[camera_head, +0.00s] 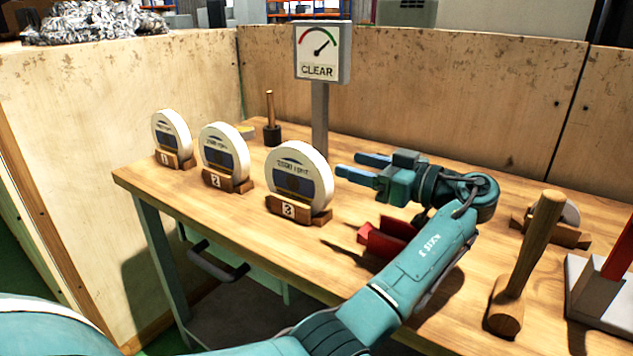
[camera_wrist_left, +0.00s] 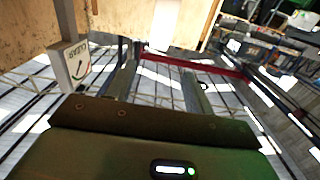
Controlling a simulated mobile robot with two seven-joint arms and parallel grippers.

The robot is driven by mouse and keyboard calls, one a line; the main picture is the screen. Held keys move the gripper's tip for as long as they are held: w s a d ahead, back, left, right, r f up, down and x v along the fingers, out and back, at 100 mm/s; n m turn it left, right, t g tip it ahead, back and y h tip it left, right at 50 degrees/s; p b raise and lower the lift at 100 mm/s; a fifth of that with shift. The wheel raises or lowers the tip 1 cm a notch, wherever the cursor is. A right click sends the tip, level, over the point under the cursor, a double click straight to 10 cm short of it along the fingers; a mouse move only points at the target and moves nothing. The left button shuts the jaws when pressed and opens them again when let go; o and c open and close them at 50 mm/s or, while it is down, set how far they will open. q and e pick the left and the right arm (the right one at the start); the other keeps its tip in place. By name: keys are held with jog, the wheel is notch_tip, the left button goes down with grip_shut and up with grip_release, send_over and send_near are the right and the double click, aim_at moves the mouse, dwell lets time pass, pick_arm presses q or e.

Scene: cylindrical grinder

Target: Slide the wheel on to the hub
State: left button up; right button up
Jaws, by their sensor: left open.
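Three white grinding wheels with dark blue labels stand upright in numbered wooden cradles on the bench: wheel 1 (camera_head: 177,126), wheel 2 (camera_head: 231,135) and wheel 3 (camera_head: 306,164). My left gripper (camera_head: 347,164) is open and empty above the bench, just right of wheel 3, with its fingers pointing left. The left wrist view shows its two fingers (camera_wrist_left: 163,70) spread apart with nothing between them. No hub can be made out for certain in either view. My right gripper is in neither view.
A gauge sign reading CLEAR (camera_head: 318,56) stands behind the wheels; it also shows upside down in the wrist view (camera_wrist_left: 76,63). A red bracket (camera_head: 384,240), a wooden mallet (camera_head: 530,255) and a disc in a wooden rest (camera_head: 571,213) are on the bench (camera_head: 190,207).

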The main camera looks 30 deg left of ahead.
aim_at(308, 151)
pick_arm(q)
jog(key=shift+n, duration=0.3)
jog(key=a, duration=0.4)
jog(key=w+a, duration=0.1)
jog(key=a, duration=0.2)
jog(key=a+p, duration=0.1)
jog(key=a, duration=0.4)
jog(key=shift+w, duration=0.2)
jog(key=shift+a, duration=0.35)
jog(key=c, duration=1.1)
grip_shut()
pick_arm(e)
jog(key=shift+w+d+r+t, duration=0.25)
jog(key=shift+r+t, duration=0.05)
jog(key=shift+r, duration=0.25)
